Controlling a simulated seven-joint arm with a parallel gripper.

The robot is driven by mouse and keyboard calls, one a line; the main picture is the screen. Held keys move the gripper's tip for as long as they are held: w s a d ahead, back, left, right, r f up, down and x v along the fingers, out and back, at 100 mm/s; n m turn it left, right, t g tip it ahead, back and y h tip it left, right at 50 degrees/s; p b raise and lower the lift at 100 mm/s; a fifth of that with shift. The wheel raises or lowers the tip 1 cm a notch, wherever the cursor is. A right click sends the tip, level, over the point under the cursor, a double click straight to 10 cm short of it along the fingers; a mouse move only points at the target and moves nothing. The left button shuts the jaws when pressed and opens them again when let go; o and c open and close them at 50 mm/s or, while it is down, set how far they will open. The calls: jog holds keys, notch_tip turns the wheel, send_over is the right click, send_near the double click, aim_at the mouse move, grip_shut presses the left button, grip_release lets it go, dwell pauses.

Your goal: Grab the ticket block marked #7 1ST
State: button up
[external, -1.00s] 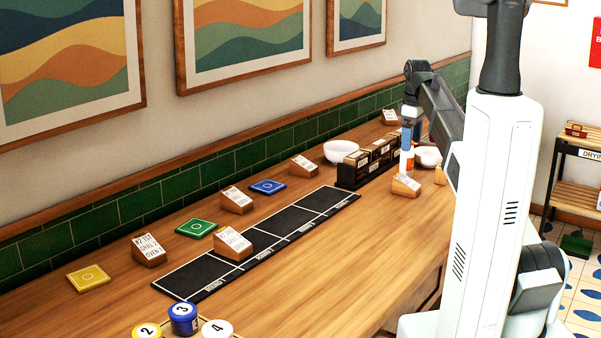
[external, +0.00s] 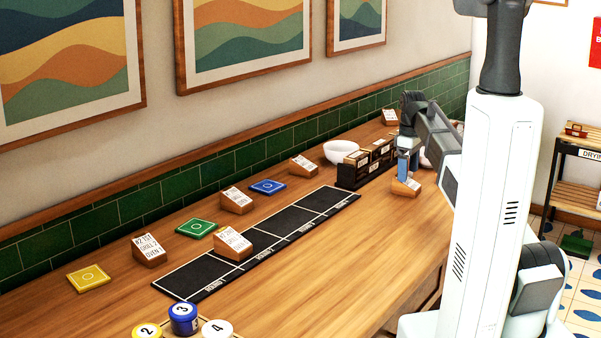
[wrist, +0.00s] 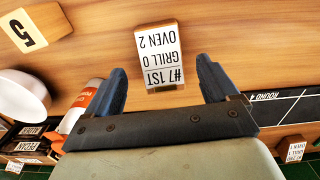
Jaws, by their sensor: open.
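The ticket block marked #7 1ST (wrist: 158,55) is a wooden wedge with a white label that also reads GRILL 0, OVEN 2. It appears upside down in the wrist view, in the gap between my gripper's blue fingers. My gripper (wrist: 162,75) is open, with one finger on each side of the block in that view and nothing held. In the external view my gripper (external: 404,168) is just above and behind a ticket block (external: 407,187) on the counter; its label is too small to read there. I cannot tell whether a finger touches it.
A dark mat (external: 272,236) with marked squares carries another ticket block (external: 233,243). A dark divided box (external: 365,164) and white bowl (external: 341,152) stand left of my gripper. A wooden block marked 5 (wrist: 34,27) and an orange-and-white bottle (wrist: 85,105) are nearby.

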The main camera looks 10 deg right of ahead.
aim_at(407, 185)
jog(key=shift+w+a+f, duration=0.1)
jog(key=shift+a+f, duration=0.05)
jog(key=shift+f, duration=1.15)
jog(key=shift+a+f, duration=0.1)
jog(key=shift+f, duration=1.15)
jog(key=c, duration=1.1)
jog(key=shift+r, duration=0.15)
